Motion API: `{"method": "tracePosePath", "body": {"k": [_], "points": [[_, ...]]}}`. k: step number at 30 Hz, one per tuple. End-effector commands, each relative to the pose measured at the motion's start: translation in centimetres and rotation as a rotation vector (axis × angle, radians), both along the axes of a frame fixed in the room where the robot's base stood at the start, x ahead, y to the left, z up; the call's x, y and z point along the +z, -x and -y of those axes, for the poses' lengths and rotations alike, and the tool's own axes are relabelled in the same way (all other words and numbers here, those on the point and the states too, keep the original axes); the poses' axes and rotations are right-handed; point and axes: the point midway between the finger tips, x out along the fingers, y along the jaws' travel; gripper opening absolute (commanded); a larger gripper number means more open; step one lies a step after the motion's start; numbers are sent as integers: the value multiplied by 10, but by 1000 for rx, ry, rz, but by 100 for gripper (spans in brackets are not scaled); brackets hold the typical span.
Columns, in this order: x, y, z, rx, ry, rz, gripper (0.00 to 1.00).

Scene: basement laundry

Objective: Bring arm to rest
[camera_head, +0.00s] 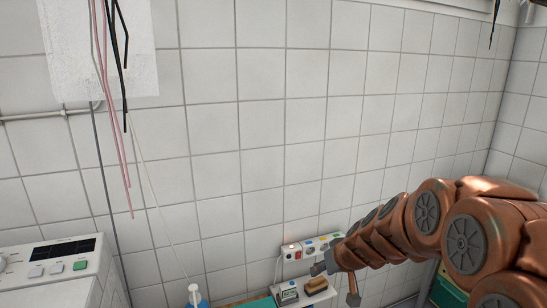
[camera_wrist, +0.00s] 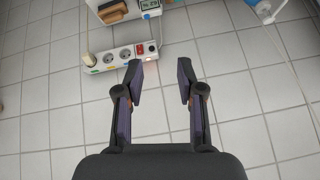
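My arm reaches from the lower right of the head view toward the lower middle, in front of the tiled wall. My gripper (camera_head: 335,283) is at its end, above or in front of a small shelf; the distance is hard to tell. In the wrist view my gripper (camera_wrist: 160,82) is open, with a wide gap between its fingers. Nothing is between the fingers except tiled wall behind them.
A power strip (camera_wrist: 122,57) with a red switch is on the wall near the fingers. A small shelf (camera_head: 318,298) holds a brush (camera_head: 314,285) and a small device (camera_head: 288,292). A spray bottle (camera_head: 195,296) and a washing machine (camera_head: 50,270) stand left. Cables (camera_head: 113,130) hang at left.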

Motion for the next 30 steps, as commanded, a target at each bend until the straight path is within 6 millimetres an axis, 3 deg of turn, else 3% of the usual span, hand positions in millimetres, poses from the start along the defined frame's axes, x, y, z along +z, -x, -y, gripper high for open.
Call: {"method": "tracePosePath", "body": {"k": [1, 6, 12, 17, 24, 30], "points": [[22, 19, -7, 17, -10, -27, 38], [56, 88, -23, 51, -25, -156, 38], [88, 173, -24, 51, 0, -326, 38], [111, 243, -11, 13, 54, -463, 38], [141, 339, 24, -98, 167, -650, 38], [153, 383, 45, -175, 233, -731, 38]]}}
